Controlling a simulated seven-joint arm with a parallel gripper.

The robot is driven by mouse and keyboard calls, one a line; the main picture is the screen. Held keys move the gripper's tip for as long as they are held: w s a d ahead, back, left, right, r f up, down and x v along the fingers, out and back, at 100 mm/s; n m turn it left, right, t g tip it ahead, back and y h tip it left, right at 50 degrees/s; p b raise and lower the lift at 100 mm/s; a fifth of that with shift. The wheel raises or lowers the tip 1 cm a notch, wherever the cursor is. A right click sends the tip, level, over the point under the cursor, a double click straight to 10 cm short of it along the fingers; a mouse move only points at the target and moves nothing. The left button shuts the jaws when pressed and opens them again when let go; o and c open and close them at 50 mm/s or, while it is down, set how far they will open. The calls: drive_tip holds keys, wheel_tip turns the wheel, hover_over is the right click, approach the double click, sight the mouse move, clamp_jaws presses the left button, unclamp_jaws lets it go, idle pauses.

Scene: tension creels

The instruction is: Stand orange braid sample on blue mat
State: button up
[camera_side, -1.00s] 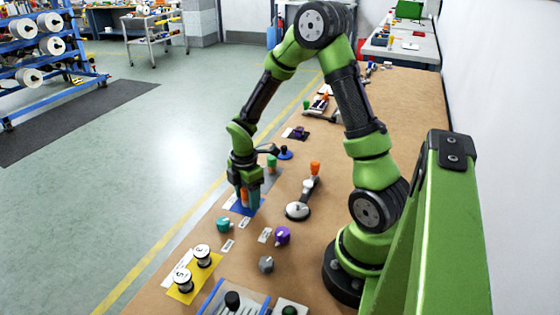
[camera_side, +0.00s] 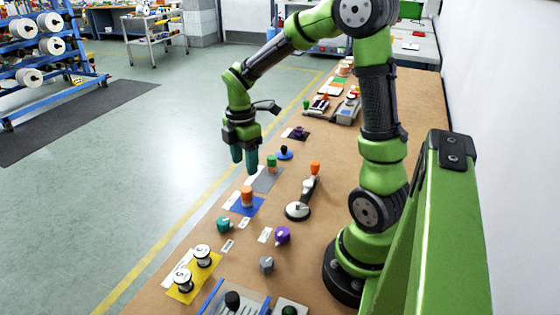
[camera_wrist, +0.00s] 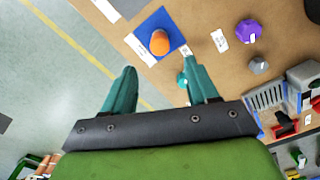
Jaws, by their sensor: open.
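The orange braid sample (camera_side: 247,196) stands upright on the blue mat (camera_side: 258,208), near the left edge of the table. In the wrist view the orange sample (camera_wrist: 160,42) sits well inside the blue mat (camera_wrist: 174,34), with blue around it. My gripper (camera_side: 244,168) is open and empty. It hangs above and behind the sample, apart from it. In the wrist view my gripper's two teal fingers (camera_wrist: 160,88) are spread with nothing between them.
A green sample (camera_side: 271,162) on a grey mat stands just behind the blue mat. A teal piece (camera_side: 223,224), a purple piece (camera_side: 282,235) and a grey piece (camera_side: 266,264) lie in front. White spools on a yellow mat (camera_side: 188,292) are nearer. An orange-topped tool (camera_side: 298,211) lies right.

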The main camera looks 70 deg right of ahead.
drive_tip(key=s+a+r+m+t+y, duration=0.1)
drive_tip(key=s+a+r+m+t, duration=0.2)
drive_tip(key=a+r+m, duration=0.3)
drive_tip(key=s+a+r+m+t+y, duration=0.1)
drive_tip(key=s+a+r+m+t, duration=0.3)
drive_tip(key=s+a+r+m, duration=0.2)
drive_tip(key=shift+s+a+m, duration=0.3)
drive_tip(key=shift+a+m, duration=0.7)
drive_tip(key=shift+m, duration=1.3)
drive_tip(key=shift+r, duration=0.1)
